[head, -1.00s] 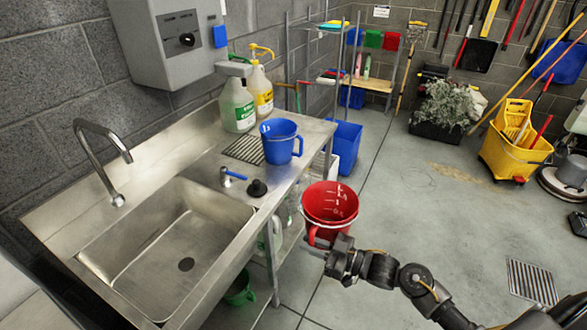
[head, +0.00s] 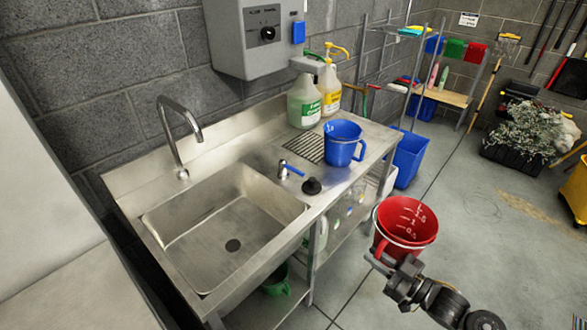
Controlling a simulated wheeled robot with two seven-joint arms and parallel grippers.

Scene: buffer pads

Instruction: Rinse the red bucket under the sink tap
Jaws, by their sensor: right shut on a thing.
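The red bucket (head: 407,219) is in the head view at lower right, off the counter's front edge. It is tilted so its open top and the white measuring marks inside show. My right gripper (head: 388,268) is shut on its handle, at the bucket's lower left. The sink basin (head: 215,225) lies to the left in a steel counter and looks empty, with a dark drain. The curved tap (head: 172,125) rises behind the basin, its spout over it. No water shows from it. A blue-handled valve (head: 289,169) sits right of the basin. My left gripper is not in view.
A blue jug (head: 342,145), a black plug (head: 312,186) and two pump bottles (head: 304,102) stand on the counter's right part. A blue bin (head: 409,160) stands beyond its end. A green bucket (head: 276,281) is under the sink. Open floor lies to the right.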

